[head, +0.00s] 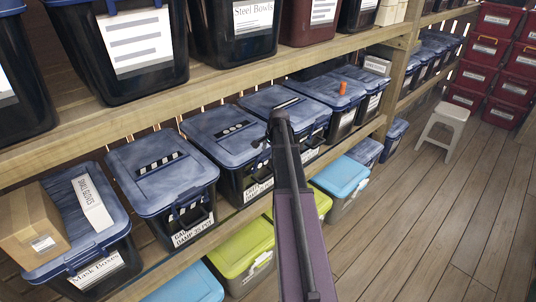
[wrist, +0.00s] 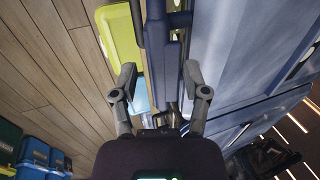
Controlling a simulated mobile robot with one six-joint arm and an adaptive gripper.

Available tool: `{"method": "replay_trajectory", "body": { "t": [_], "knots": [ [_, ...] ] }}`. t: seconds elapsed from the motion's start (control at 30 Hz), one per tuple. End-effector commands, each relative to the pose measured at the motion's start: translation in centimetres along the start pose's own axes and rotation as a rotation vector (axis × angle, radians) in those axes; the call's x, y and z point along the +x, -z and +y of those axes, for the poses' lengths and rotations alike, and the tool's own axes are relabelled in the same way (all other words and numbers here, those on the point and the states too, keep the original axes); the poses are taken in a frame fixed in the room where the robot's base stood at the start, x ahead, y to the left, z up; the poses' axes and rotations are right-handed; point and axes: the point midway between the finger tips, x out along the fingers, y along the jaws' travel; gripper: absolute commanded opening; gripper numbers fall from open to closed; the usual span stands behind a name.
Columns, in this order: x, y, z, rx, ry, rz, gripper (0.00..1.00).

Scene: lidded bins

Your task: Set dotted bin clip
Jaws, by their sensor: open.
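In the head view, the bin with a dotted strip on its blue lid (head: 232,130) stands on the middle shelf, its dark body below the lid. Its front clip is partly hidden by my arm, and I cannot tell whether it is up or down. My gripper (head: 281,120) is seen end-on, in front of the bin row, right of the dotted strip. In the wrist view my gripper (wrist: 159,85) is open, with nothing held. A blue bar along a bin front (wrist: 176,55) lies beyond and between the fingers, and a blue lid (wrist: 230,65) fills the right side.
A striped-lid bin (head: 160,168) stands to the left, and a plain-bar lid bin (head: 285,104) to the right. An orange object (head: 342,88) stands on a farther lid. Lime (head: 241,248) and light-blue (head: 341,177) lids sit below. A white stool (head: 444,128) stands on open floor.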

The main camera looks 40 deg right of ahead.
Motion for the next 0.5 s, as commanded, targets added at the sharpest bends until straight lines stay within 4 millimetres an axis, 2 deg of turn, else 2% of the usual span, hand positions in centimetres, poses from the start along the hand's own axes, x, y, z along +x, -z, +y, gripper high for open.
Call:
{"method": "replay_trajectory", "body": {
  "t": [0.33,0.37,0.5],
  "knots": [
    [0.11,0.0,-0.01,0.0,0.0,0.0,0.59],
    [0.11,0.0,-0.01,0.0,0.0,0.0,0.56],
    [0.12,0.0,-0.01,0.0,0.0,0.0,0.15]
  ]
}}
